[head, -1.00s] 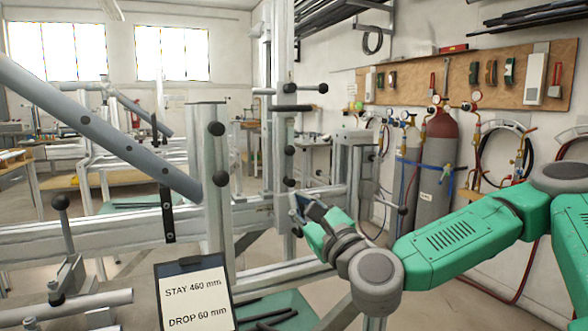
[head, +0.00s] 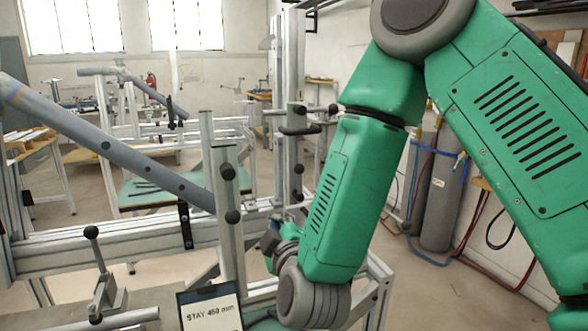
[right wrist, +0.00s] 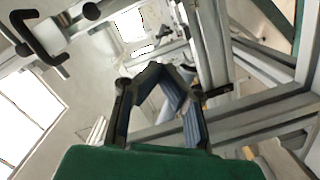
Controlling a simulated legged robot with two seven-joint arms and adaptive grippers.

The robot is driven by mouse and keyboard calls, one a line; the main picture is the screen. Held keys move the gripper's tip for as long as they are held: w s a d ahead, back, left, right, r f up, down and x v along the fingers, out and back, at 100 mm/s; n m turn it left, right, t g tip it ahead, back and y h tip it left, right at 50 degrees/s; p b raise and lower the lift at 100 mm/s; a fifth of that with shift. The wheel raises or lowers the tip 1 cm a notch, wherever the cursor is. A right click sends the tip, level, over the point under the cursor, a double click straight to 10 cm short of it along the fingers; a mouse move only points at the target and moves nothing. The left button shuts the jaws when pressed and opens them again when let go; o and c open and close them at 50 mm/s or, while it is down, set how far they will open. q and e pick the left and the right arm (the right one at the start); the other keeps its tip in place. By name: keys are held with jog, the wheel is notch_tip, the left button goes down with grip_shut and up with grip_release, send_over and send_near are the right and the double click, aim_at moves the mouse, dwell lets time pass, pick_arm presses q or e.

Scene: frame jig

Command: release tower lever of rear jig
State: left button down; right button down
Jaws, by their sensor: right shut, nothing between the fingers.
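An upright aluminium tower (head: 291,170) stands behind the near post, with black knobs and a black bar handle (head: 300,131) on it. A lever with a black ball end (head: 333,109) sticks out to the right above that handle. My right gripper (head: 270,238) is low in front of the tower, below the handle and partly hidden by its own wrist. In the right wrist view its fingers (right wrist: 155,70) meet at the tips with nothing between them. A bent black handle (right wrist: 40,42) shows at upper left there, apart from the fingers. My left gripper is out of view.
A grey slanted tube (head: 110,150) meets the near post (head: 224,200) at left. A ball-topped clamp lever (head: 92,232) and a sign (head: 210,308) stand in front. Gas cylinders (head: 440,195) are at right. Frame rails surround the gripper.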

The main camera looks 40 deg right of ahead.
aim_at(289, 176)
jog(key=shift+w+d+r+n+h+p, duration=0.35)
jog(key=shift+w+d+r+n, duration=0.25)
jog(key=shift+w+d+n, duration=0.8)
jog(key=shift+w+d+r+n+h+p, duration=0.25)
jog(key=shift+w+d+r+n+p, duration=0.25)
jog(key=shift+w+d+n, duration=0.6)
jog(key=shift+w+d+r+n+h+p, duration=0.3)
jog(key=shift+w+d+r+n, duration=0.5)
jog(key=shift+w+d, duration=0.85)
jog(key=shift+s+d+f, duration=0.2)
jog(key=shift+s+d, duration=0.05)
jog(key=shift+s, duration=0.05)
